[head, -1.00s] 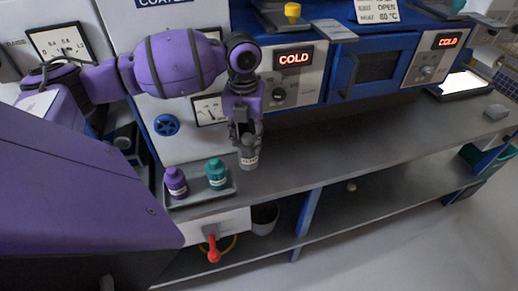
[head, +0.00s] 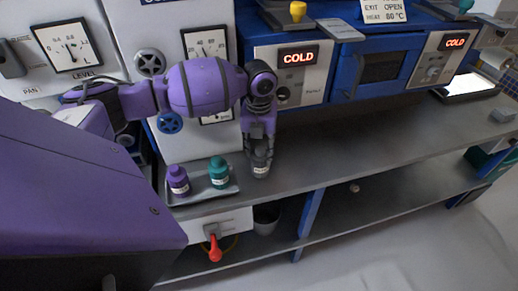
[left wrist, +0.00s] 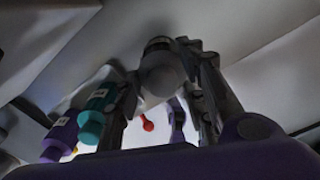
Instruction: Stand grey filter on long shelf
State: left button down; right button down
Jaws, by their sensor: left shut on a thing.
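The grey filter (head: 261,169), a small grey bottle with a pale label, is upright at the front part of the long grey shelf (head: 370,150), right of the tray. My left gripper (head: 261,150) is shut on its upper part from above. I cannot tell whether its base touches the shelf. In the left wrist view the grey filter (left wrist: 163,72) shows as a dark round shape between the two fingers of the left gripper (left wrist: 165,90). My right gripper is not in view.
A grey tray (head: 202,192) left of the filter holds a purple bottle (head: 178,181) and a teal bottle (head: 218,173). Blue-framed machines with COLD displays (head: 298,57) stand behind. A red handle (head: 215,250) hangs below the shelf front.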

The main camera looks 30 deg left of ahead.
pick_arm(q)
jog(key=shift+f, duration=0.2)
jog(key=c, duration=1.1)
grip_release()
notch_tip(320, 180, up, 12)
jog(key=shift+r, duration=0.25)
